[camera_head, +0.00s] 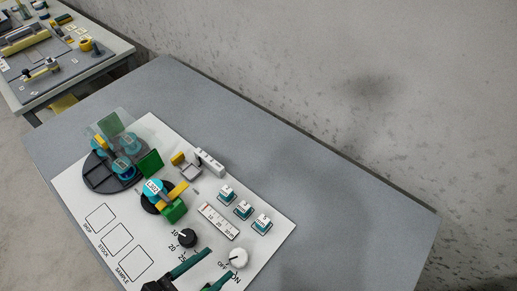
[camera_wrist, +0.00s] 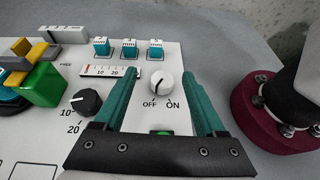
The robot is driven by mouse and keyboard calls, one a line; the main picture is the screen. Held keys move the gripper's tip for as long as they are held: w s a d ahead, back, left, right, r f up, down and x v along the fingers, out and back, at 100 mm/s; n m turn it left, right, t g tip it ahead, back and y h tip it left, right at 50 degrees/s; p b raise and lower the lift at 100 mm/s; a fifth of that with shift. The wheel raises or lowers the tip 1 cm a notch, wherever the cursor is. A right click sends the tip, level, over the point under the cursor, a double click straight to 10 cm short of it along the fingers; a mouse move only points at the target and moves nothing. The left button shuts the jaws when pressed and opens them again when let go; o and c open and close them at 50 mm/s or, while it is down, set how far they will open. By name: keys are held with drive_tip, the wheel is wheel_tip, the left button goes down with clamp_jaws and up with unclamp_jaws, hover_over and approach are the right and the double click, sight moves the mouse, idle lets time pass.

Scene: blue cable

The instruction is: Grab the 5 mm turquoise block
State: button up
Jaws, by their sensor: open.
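Three small turquoise blocks with white labelled tops stand in a row on the white board: a left one (camera_head: 226,192), a middle one (camera_head: 243,209) and a right one (camera_head: 262,224). In the wrist view they are the left block (camera_wrist: 101,47), middle block (camera_wrist: 129,49) and right block (camera_wrist: 155,50), beyond my fingertips. Their labels are too small to read surely, so I cannot tell which is 5 mm. My gripper (camera_head: 220,262) is open and empty near the board's front edge. In the wrist view its teal fingers (camera_wrist: 160,75) stand wide apart, either side of a white knob.
The white OFF/ON knob (camera_head: 238,257) and black dial (camera_head: 187,238) rise from the board. A ruler plate (camera_head: 218,221) lies beside the blocks. A green block (camera_head: 174,209), a round turquoise-topped unit (camera_head: 153,188) and a dark round tray (camera_head: 98,178) are left. Grey table behind the blocks is clear.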

sight(259, 224)
drive_tip(key=x, duration=1.5)
drive_tip(key=shift+w+a+f, duration=0.1)
drive_tip(key=shift+w+f, duration=0.1)
drive_tip(key=shift+w, duration=0.25)
clamp_jaws()
